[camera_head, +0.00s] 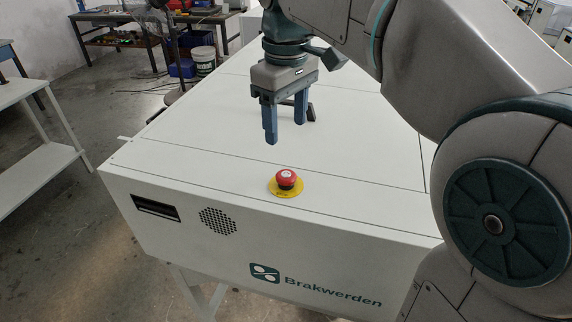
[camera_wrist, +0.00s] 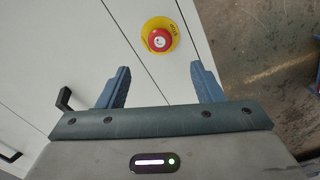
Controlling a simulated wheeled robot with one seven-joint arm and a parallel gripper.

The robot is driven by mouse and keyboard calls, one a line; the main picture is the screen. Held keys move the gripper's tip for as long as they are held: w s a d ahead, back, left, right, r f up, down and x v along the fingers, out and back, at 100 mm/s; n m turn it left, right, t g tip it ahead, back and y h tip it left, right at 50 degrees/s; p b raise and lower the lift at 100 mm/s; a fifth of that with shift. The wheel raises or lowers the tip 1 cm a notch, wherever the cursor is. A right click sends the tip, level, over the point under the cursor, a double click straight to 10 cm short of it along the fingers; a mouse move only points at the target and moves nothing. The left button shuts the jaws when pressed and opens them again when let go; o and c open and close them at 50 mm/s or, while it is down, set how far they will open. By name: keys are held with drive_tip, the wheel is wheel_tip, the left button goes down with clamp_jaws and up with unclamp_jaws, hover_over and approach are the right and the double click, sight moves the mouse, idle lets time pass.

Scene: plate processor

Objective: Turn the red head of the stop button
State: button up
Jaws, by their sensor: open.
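The stop button's red head (camera_head: 286,178) stands on a round yellow base plate (camera_head: 291,192) near the front edge of the white machine's top. In the wrist view the red head (camera_wrist: 160,40) and yellow plate (camera_wrist: 172,25) lie ahead of the fingers, roughly midway between them. My gripper (camera_head: 286,133) is open and empty, its two blue fingers pointing down. It is above the machine top, apart from the button, and appears behind it in the head view. The fingers also show in the wrist view (camera_wrist: 163,75).
The white machine top (camera_head: 200,145) is mostly flat and clear, with panel seams. A dark handle (camera_head: 311,112) stands behind my gripper and also shows in the wrist view (camera_wrist: 64,99). A white table (camera_head: 35,150) is at left.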

sight(286, 173)
wheel_tip(286, 173, down, 11)
drive_tip(key=shift+r, duration=0.1)
idle(0.3)
drive_tip(key=c, duration=1)
